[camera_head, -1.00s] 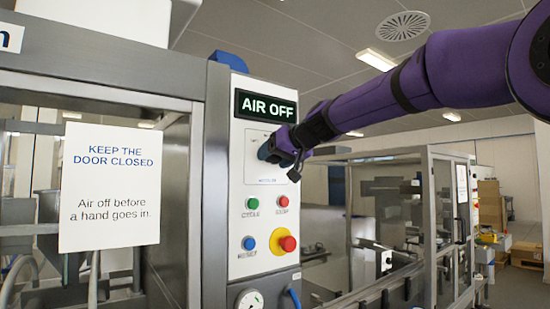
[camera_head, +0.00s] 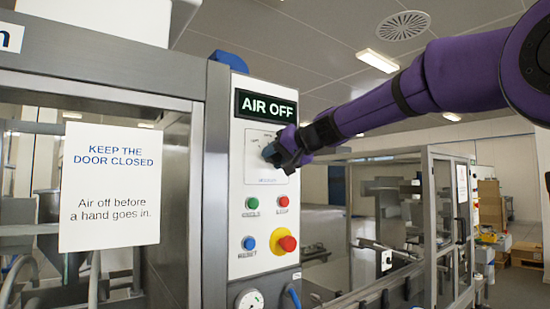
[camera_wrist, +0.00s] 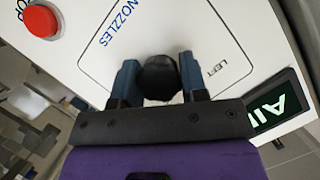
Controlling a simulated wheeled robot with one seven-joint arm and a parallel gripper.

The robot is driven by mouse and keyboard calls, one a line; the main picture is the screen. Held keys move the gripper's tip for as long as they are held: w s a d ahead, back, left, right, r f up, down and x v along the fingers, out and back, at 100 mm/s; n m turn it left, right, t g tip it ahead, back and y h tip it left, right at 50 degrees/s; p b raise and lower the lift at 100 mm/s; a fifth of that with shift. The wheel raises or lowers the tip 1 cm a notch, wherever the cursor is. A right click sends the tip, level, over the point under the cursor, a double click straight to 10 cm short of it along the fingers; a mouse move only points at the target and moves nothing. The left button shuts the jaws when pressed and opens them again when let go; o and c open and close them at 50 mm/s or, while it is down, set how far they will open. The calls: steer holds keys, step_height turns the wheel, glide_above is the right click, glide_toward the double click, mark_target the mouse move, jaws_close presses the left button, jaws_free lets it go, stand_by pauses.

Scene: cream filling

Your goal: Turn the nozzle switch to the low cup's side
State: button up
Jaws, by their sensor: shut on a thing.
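The nozzle switch is a dark round knob (camera_wrist: 159,77) on a white plate marked NOZZLES (camera_wrist: 118,25), with the word LEFT (camera_wrist: 231,70) printed near one corner. My gripper (camera_wrist: 158,80) has its two blue fingers on either side of the knob and is shut on it. In the head view my gripper (camera_head: 277,154) is at the switch plate (camera_head: 265,177) on the control panel and covers most of the knob. The knob's pointing direction cannot be made out. No cups can be made out.
An AIR OFF display (camera_head: 267,106) is above the switch. Green (camera_head: 252,203), red (camera_head: 283,201) and blue (camera_head: 249,243) buttons and a red stop knob on yellow (camera_head: 287,243) are below. A door sign (camera_head: 110,187) hangs at left.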

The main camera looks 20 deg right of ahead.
steer(key=m+y, duration=0.2)
steer(key=m, duration=0.1)
steer(key=shift+m, duration=0.3)
stand_by(0.4)
steer(key=o, duration=0.9)
steer(key=shift+s+d, duration=0.1)
steer(key=v, duration=1)
steer(key=shift+s+d+f, duration=0.1)
steer(key=shift+s+d, duration=0.15)
